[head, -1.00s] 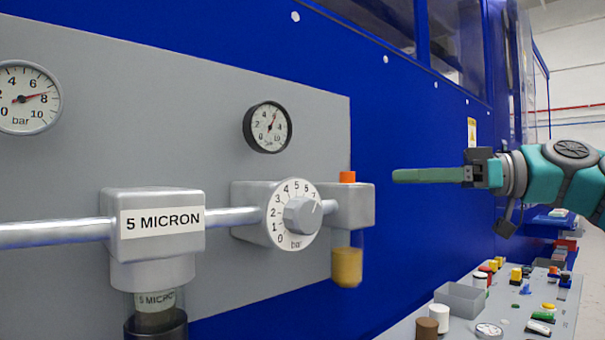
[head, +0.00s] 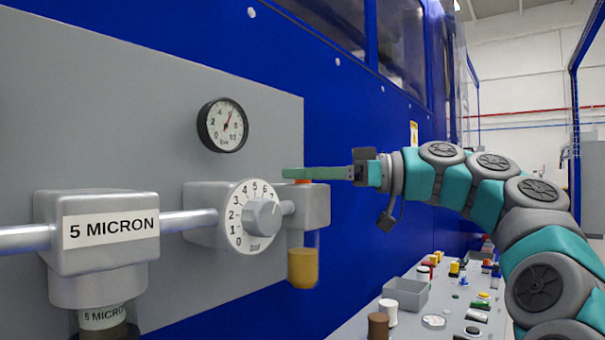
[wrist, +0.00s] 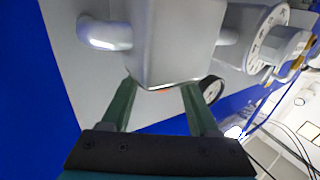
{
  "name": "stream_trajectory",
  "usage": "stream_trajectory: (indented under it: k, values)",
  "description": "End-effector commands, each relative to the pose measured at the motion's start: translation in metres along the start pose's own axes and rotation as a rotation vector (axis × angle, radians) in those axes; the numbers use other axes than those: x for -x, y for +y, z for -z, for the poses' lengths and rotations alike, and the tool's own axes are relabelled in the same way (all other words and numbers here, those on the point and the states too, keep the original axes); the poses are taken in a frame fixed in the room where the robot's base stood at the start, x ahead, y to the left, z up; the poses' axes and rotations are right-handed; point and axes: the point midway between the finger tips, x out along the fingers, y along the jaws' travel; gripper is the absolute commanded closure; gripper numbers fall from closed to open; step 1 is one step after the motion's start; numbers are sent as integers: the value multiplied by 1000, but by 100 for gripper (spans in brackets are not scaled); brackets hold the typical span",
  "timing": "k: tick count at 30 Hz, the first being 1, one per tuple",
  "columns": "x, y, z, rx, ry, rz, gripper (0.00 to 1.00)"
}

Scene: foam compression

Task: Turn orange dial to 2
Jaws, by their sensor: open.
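The small orange dial (head: 303,181) sits on top of the grey block (head: 318,205) at the right end of the pipe. In the head view only a sliver of it shows below my green fingers; in the wrist view a small orange spot (wrist: 164,91) shows at the block's edge. No numbers on it can be read. My gripper (head: 288,173) is level, reaching in from the right at the height of the block's top. In the wrist view my gripper (wrist: 159,88) is open, its two fingers apart on either side of the block's edge.
A white numbered bar dial with a grey knob (head: 261,213) is just left of the block. A pressure gauge (head: 223,125) is above it. An amber bowl (head: 303,268) hangs below the block. A control desk (head: 410,322) with several buttons stands lower right.

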Motion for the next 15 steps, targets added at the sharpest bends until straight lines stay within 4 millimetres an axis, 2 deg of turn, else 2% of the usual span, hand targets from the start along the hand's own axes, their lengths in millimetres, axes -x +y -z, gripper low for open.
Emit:
stream_trajectory:
  k: [8,15]
  values:
    - [-2,0,0,0,0,-1,39]
    - [-1,0,0,0,0,-1,66]
